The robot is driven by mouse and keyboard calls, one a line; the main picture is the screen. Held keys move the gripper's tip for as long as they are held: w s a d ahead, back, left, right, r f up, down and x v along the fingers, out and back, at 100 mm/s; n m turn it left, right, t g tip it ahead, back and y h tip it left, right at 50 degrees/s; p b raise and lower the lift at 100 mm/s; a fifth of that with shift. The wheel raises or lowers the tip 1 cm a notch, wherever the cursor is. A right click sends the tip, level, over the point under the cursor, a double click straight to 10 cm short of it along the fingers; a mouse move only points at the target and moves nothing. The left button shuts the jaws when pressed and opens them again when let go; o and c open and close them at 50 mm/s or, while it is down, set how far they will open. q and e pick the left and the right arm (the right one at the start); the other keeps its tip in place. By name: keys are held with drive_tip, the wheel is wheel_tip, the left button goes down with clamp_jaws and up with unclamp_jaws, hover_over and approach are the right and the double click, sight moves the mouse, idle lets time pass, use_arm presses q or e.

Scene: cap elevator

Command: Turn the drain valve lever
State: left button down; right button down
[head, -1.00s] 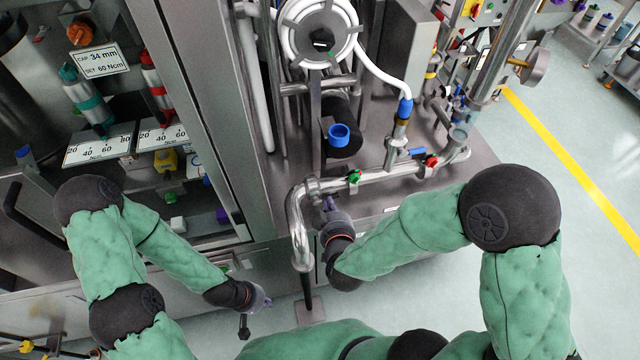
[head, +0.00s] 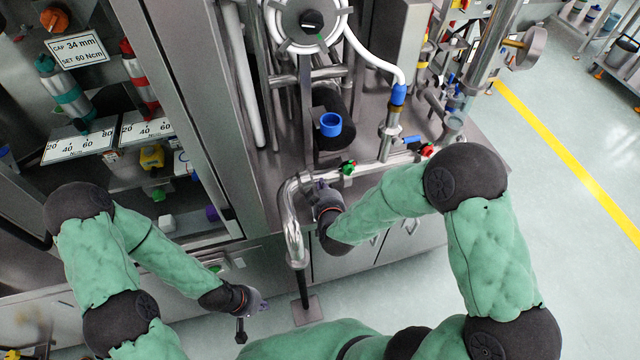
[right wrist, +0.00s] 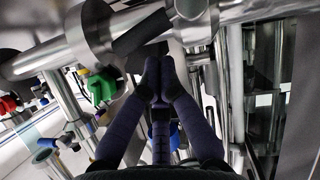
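A steel drain pipe (head: 290,215) bends down at the front of the machine. In the right wrist view a dark flat lever (right wrist: 142,32) sticks out from a collar on the steel pipe (right wrist: 40,62); it may be the drain valve lever. My right gripper (head: 320,186) is beside the pipe's bend in the head view and hides what is behind it. In the right wrist view its fingertips (right wrist: 158,70) are together, just below the lever; I cannot tell whether they touch it. My left gripper (head: 260,303) hangs low at the left, away from the pipe; its fingers are too small to read.
A green valve handle (head: 348,167) and a red one (head: 427,150) sit on the horizontal pipe, right of my right gripper. A blue cup-like part (head: 331,124) is behind. The cabinet (head: 190,100) stands at the left. The floor (head: 570,260) at the right is clear.

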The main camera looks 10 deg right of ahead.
drive_tip(key=shift+f, duration=0.15)
drive_tip(key=d+f+m+y+b, duration=0.1)
drive_tip(key=b, duration=0.2)
drive_tip(key=shift+d+f+m, duration=0.2)
drive_tip(key=shift+m, duration=0.1)
drive_tip(key=shift+r, duration=0.1)
idle(0.5)
